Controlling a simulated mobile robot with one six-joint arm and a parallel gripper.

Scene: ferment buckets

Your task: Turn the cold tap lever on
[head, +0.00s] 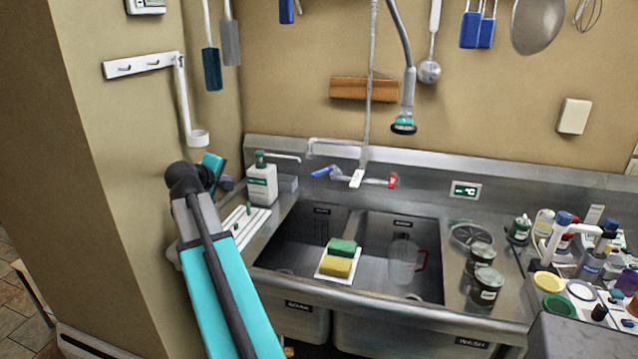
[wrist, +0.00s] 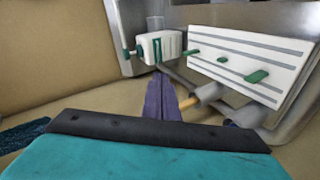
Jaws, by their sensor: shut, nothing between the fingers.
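The sink faucet (head: 356,178) is on the back ledge of the steel sink in the head view. Its blue lever (head: 321,171), the cold one by colour, points to the left. A red lever (head: 393,181) is at its right end. My gripper (head: 227,183) is left of the blue lever, apart from it, near the soap bottle. In the wrist view its purple fingers (wrist: 161,98) are together and empty. The faucet does not show clearly in the wrist view.
A white soap bottle (head: 262,185) stands between my gripper and the faucet. A white ridged rack (head: 240,226) lies left of the basins. A spray hose (head: 408,90) hangs above. Sponges (head: 340,257) and a clear jug (head: 403,262) are at the basins. Jars (head: 486,286) stand right.

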